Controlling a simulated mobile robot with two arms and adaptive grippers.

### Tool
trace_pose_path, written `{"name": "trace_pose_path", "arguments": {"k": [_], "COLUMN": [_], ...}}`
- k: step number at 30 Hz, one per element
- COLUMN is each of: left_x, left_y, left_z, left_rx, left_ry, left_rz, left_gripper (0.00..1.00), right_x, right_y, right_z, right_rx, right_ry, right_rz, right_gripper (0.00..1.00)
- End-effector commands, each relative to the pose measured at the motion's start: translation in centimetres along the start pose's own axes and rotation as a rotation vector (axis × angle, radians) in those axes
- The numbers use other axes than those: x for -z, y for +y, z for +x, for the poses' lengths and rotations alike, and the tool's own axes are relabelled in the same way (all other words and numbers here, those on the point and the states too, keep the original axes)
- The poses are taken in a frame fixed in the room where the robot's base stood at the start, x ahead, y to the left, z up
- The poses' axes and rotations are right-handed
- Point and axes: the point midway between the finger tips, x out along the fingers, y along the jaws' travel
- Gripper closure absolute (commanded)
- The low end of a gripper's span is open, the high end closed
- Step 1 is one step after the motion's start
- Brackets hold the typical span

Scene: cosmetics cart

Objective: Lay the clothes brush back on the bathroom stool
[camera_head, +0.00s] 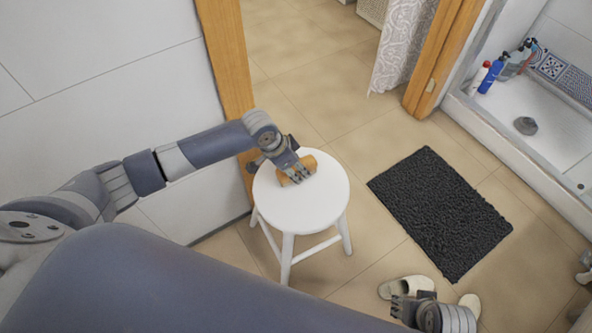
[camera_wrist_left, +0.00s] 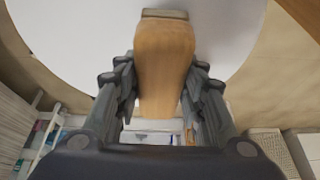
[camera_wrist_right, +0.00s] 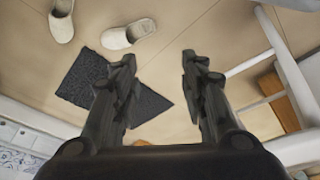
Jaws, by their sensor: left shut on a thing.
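The clothes brush (camera_head: 299,168) is a wooden block with a tan-orange handle. My left gripper (camera_head: 290,176) is shut on it at the white round bathroom stool (camera_head: 310,208). In the left wrist view the brush (camera_wrist_left: 163,60) lies between the two fingers (camera_wrist_left: 160,100), with the white seat (camera_wrist_left: 228,30) behind it. I cannot tell whether the brush touches the seat. My right gripper (camera_wrist_right: 158,75) is open and empty over the floor; in the head view it shows at the bottom right (camera_head: 412,308).
A dark bath mat (camera_head: 440,213) lies on the tiled floor right of the stool. Pale slippers (camera_head: 408,287) lie near my right gripper. A shower tray (camera_head: 540,130) with several bottles (camera_head: 490,76) is at the right. A wooden door frame (camera_head: 228,60) stands behind the left arm.

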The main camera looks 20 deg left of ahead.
Motion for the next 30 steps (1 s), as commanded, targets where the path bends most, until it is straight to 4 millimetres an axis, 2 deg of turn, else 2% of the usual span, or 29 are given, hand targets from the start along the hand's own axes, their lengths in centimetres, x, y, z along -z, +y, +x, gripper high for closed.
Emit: {"name": "trace_pose_path", "arguments": {"k": [5, 15, 16, 18, 30], "left_x": [-0.28, -0.37, -0.42, -0.4, -0.31], "left_y": [0.0, 0.03, 0.03, 0.02, -0.02], "left_z": [0.84, 1.07, 1.12, 1.08, 0.8], "left_rx": [0.001, 0.0, 0.0, 0.001, 0.001], "left_ry": [0.001, 0.001, 0.001, 0.001, 0.0], "left_rz": [0.001, 0.001, 0.001, 0.001, 0.001], "left_gripper": [0.82, 0.82, 0.61, 0.45, 0.43], "right_x": [0.26, 0.28, 0.29, 0.3, 0.33], "right_y": [0.07, 0.07, 0.07, 0.07, 0.09], "right_z": [-1.07, -1.11, -1.14, -1.14, -1.15], "right_rx": [-0.001, -0.001, -0.001, -0.001, -0.002], "right_ry": [0.006, 0.006, 0.006, 0.006, 0.006], "right_rz": [0.001, 0.001, 0.001, 0.001, 0.001], "right_gripper": [0.6, 0.6, 0.6, 0.6, 0.6]}}
